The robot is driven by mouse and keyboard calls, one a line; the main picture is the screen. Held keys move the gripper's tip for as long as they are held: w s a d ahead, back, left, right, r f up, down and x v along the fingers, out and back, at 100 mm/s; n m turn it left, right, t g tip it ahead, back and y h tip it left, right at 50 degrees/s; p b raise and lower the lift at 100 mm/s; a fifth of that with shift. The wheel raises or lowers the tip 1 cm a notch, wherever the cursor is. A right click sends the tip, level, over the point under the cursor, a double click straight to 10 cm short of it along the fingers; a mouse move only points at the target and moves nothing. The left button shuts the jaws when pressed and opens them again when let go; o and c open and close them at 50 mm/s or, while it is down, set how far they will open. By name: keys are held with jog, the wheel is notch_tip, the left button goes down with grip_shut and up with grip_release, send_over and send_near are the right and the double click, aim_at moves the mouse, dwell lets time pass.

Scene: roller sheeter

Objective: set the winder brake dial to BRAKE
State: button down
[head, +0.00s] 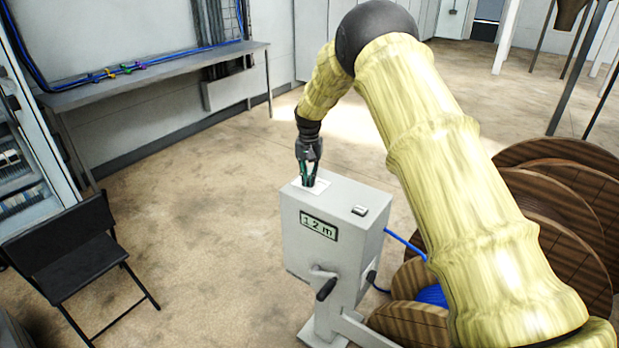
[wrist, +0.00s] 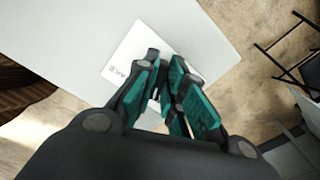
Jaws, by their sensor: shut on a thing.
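The winder's grey box (head: 330,218) stands upright with a display reading "12 m" on its front. My gripper (head: 308,182) points down at the white label plate (head: 322,187) on the box's top, near its left end. In the wrist view my gripper (wrist: 165,98) has its teal-padded fingers close together over the white label plate (wrist: 135,50). It is shut on the brake dial, which the fingers hide. Some small lettering shows on the plate, too small to read, so I cannot tell the dial's setting.
A small switch (head: 360,210) sits on the box's top right. A crank handle (head: 325,287) sticks out in front. Wooden reels (head: 560,205) stand at right. A black folding chair (head: 70,255) stands at left, a grey bench (head: 160,80) behind. The floor between is clear.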

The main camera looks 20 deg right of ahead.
jog(key=m, duration=0.6)
jog(key=shift+w+a, duration=0.15)
jog(key=m, duration=0.5)
jog(key=shift+w+r+m, duration=0.1)
jog(key=shift+w+m, duration=0.1)
jog(key=shift+m, duration=0.1)
jog(key=c, duration=1.5)
grip_release()
notch_tip(320, 180, up, 12)
